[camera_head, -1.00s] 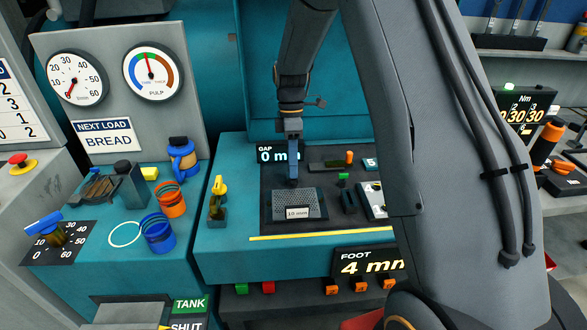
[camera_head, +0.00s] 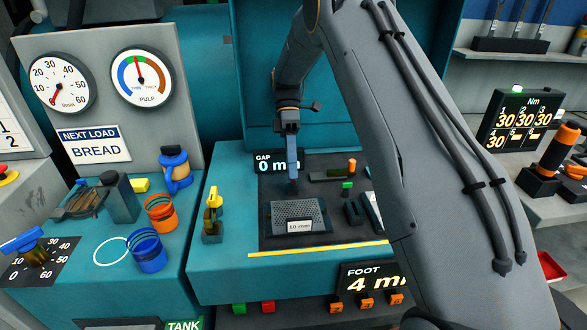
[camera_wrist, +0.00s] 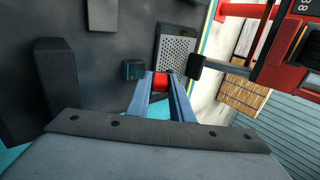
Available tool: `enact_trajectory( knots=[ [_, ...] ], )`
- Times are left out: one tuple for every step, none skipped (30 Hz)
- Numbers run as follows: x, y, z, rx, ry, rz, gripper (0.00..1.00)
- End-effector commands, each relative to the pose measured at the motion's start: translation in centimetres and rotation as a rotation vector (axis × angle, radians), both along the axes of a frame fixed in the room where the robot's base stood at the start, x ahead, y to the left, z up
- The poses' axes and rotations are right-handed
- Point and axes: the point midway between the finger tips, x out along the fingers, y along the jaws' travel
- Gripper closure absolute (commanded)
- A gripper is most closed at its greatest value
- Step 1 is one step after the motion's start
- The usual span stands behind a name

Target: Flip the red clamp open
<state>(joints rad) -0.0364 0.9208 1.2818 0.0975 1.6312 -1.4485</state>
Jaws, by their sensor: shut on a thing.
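My gripper (camera_head: 293,188) points down at the dark panel, just behind the perforated grey plate (camera_head: 297,212). In the wrist view, the two blue fingers of my gripper (camera_wrist: 161,76) are closed on a small red piece, which I take to be the red clamp (camera_wrist: 160,84). Only its red part between the fingers shows; the rest is hidden by them. The perforated plate also shows in the wrist view (camera_wrist: 177,52), just past the fingertips. In the head view the fingers hide the clamp, so I cannot tell its angle.
A yellow-handled lever (camera_head: 213,208) stands left of the panel. A small green-topped part (camera_head: 347,187) and dark blocks are right of the plate. A dark block (camera_wrist: 197,66) is close right of the fingers in the wrist view. The GAP display (camera_head: 279,163) reads 0.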

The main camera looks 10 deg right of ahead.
Motion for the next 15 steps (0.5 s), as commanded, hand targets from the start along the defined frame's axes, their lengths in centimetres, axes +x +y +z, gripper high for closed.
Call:
enact_trajectory(
  knots=[
    [0.07,0.03,0.08,0.000,-0.003,0.001,1.00],
    [0.07,0.03,0.08,0.000,-0.003,0.000,1.00],
    [0.07,0.04,0.08,0.000,-0.003,0.001,1.00],
    [0.07,0.04,0.08,0.000,-0.003,0.001,1.00],
    [0.07,0.04,0.08,0.000,-0.003,0.001,1.00],
    [0.07,0.04,0.08,0.000,-0.003,0.001,1.00],
    [0.07,0.04,0.08,0.000,-0.003,0.001,0.77],
    [0.07,0.04,0.08,0.000,-0.003,0.001,0.72],
    [0.06,0.03,0.07,0.000,-0.003,0.000,0.65],
    [0.06,0.03,0.06,0.000,-0.003,0.000,0.61],
    [0.05,0.02,0.05,0.000,-0.003,0.000,0.61],
    [0.05,0.00,0.05,0.000,-0.003,0.000,0.61],
    [0.05,-0.01,0.04,0.000,-0.002,0.000,0.61],
    [0.04,-0.02,0.04,0.000,-0.002,0.000,0.61],
    [0.04,-0.03,0.03,0.000,-0.002,0.000,0.61]
  ],
)
